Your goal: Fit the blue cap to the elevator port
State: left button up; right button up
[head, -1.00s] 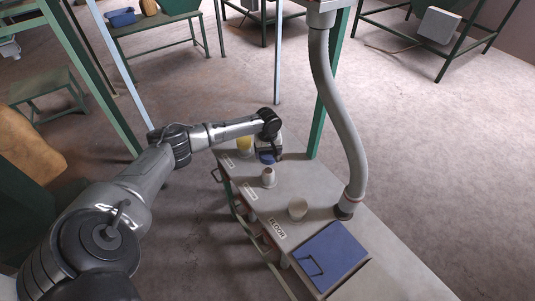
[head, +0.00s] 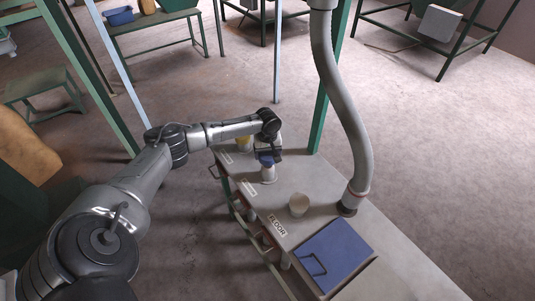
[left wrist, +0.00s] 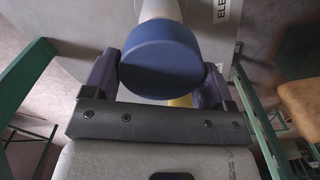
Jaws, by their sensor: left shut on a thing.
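The blue cap (head: 266,159) is held between the fingers of my left gripper (head: 268,154). It is at the top of the white elevator port (head: 268,175), the middle stub on the bench. In the left wrist view the round blue cap (left wrist: 160,60) fills the space between the two fingers, and the white port (left wrist: 159,9) shows directly behind it, roughly in line. A label beginning "ELE" (left wrist: 226,8) is beside the port. I cannot tell whether the cap is seated on the rim or just above it. My right gripper is not in view.
A yellow piece (head: 243,142) is at the bench's far end. A cream stub (head: 298,204) stands by the FLOOR label (head: 278,226). A grey hose (head: 347,110) comes down to the bench on the right. A blue hatch (head: 333,256) lies at the near end.

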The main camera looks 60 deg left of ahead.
pick_arm(q)
jog(key=shift+f+b, duration=1.2)
jog(key=shift+b, duration=0.15)
jog(key=shift+f, duration=1.6)
jog(key=o, duration=0.8)
notch_tip(320, 180, up, 12)
jog(key=shift+f+p, duration=0.1)
jog(key=shift+p, duration=1.05)
jog(key=shift+r, duration=1)
